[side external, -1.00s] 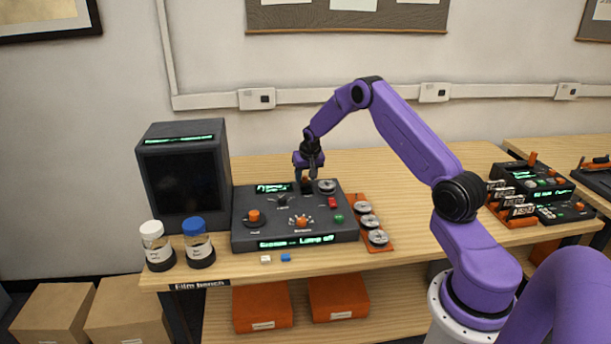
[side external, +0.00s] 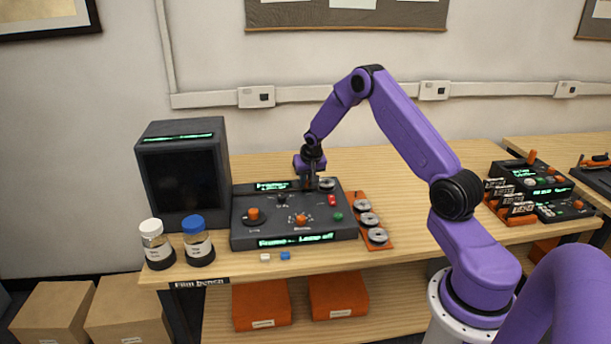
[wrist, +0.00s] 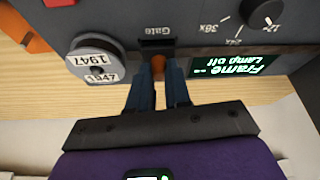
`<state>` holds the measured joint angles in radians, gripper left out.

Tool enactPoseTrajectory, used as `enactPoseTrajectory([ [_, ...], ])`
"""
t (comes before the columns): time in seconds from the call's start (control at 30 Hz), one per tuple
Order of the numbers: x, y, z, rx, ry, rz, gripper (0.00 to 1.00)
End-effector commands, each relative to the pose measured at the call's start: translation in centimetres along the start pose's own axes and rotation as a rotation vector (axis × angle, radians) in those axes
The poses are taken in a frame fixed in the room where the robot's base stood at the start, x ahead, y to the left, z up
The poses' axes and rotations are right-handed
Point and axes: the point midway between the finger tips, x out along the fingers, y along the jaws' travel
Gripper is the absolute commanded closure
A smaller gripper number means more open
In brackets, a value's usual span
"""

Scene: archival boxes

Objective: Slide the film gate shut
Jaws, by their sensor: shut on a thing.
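The dark film console (side external: 345,232) stands on the wooden bench, with dials, buttons and a lit strip reading "Frame -- Lamp off". In the wrist view, the orange gate knob (wrist: 158,66) sits by the console's back edge, next to a dark slot (wrist: 157,43) marked "Gate". My gripper (wrist: 160,84) points at it, with one blue-grey finger on each side, shut on the knob. In the side view my gripper (side external: 311,184) is low over the back of the console and hides the knob.
A reel marked 1947 (wrist: 97,60) sits close beside my fingers. A dark monitor (side external: 182,175) and two capped jars, one with a white lid (side external: 155,245) and one with a blue lid (side external: 198,241), stand left. An orange reel rack (side external: 376,243) is right of the console. The bench behind is clear.

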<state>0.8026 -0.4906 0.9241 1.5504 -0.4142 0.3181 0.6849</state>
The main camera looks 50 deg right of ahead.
Motion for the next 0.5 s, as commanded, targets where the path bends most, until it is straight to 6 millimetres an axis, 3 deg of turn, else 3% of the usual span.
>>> enactPoseTrajectory([
  [0.43,-0.30,-0.10,0.85,-0.002,-0.008,0.001,1.00],
  [0.47,-0.30,-0.11,0.86,-0.002,-0.008,0.001,0.73],
  [0.5,-0.29,-0.11,0.85,-0.002,-0.008,0.001,0.59],
])
